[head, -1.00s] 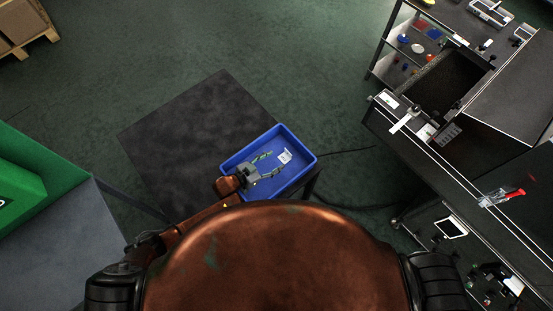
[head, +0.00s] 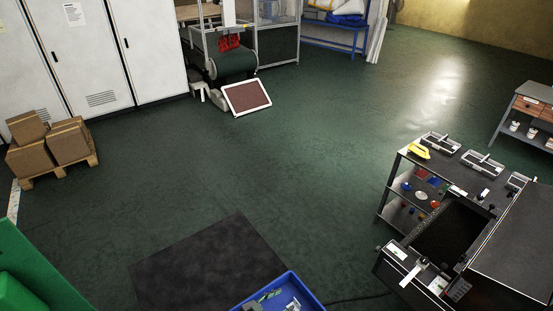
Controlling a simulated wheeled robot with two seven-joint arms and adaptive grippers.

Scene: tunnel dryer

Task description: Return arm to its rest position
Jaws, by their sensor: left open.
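My left gripper (head: 279,298) is only partly in view at the bottom edge, over or inside the blue bin (head: 314,300). Its fingers are apart. A small whitish piece (head: 293,305) is in the bin close to the fingertips; I cannot tell whether it touches them. The rest of my left arm is below the picture. My right gripper is not in view.
A dark mat (head: 205,265) lies left of the bin. A machine bench (head: 425,265) and a shelf cart (head: 405,190) stand at right. Boxes on a pallet (head: 50,145) and white cabinets (head: 90,50) are at back left. The middle floor is clear.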

